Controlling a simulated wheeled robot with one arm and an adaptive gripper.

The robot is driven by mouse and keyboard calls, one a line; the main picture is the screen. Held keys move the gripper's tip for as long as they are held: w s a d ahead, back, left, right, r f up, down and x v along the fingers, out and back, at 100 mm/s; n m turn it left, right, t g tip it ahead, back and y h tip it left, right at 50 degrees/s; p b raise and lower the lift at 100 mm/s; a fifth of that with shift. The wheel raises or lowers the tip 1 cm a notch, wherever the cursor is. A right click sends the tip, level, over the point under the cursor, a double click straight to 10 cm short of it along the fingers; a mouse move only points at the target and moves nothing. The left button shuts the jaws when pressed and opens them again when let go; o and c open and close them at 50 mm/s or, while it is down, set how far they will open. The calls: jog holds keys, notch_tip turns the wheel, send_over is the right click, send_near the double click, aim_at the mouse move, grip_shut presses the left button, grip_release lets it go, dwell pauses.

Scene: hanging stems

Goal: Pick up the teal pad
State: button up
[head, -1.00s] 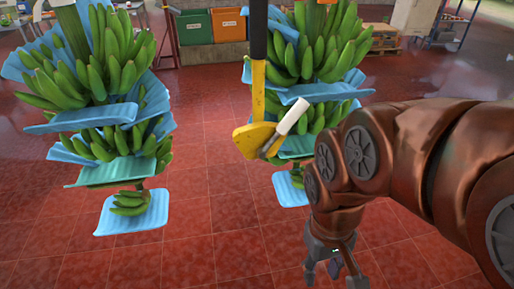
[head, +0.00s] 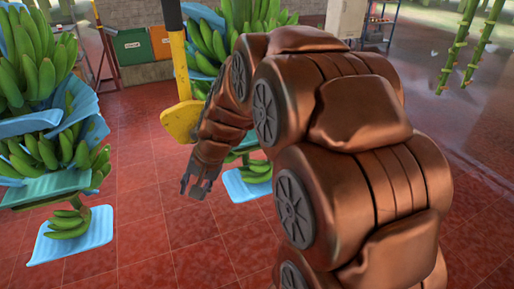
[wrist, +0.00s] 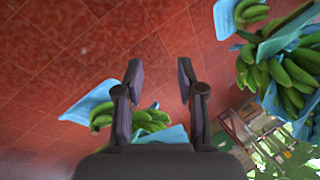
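A teal pad (head: 48,188) sits low on the left hanging banana stem, under a bunch and above the lowest small bunch. A similar teal-looking pad (head: 245,146) shows in part on the right stem, mostly hidden behind my arm. My gripper (head: 195,187) hangs in the space between the two stems, nearer the right one and apart from the left teal pad. In the wrist view my gripper (wrist: 160,65) has its fingers spread, with nothing between the tips. A blue-teal pad (wrist: 167,136) shows between and behind the fingers; I cannot tell which one it is.
Light blue pads hang lowest on the left stem (head: 75,236) and right stem (head: 246,184). Green and orange bins (head: 131,46) stand at the back. The red tiled floor between the stems is clear.

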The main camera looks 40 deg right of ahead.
jog(key=w+d+f+m+t+h+b, duration=0.1)
jog(key=w+d+f+m+t, duration=0.15)
jog(key=w+d, duration=0.45)
jog(key=w+d+f+m+t+h+b, duration=0.15)
jog(key=d+m, duration=0.25)
jog(key=d, duration=0.7)
jog(key=d+f+m+h+b, duration=0.1)
jog(key=d+m+h, duration=0.15)
jog(key=d, duration=0.65)
jog(key=d+f+m+h, duration=0.1)
jog(key=d+m, duration=0.3)
jog(key=d, duration=0.5)
jog(key=shift+t, duration=0.4)
jog(key=shift+p+x, duration=0.5)
jog(key=shift+x, duration=3.6)
jog(key=shift+w+d+r, duration=0.1)
jog(key=shift+r, duration=0.05)
grip_shut()
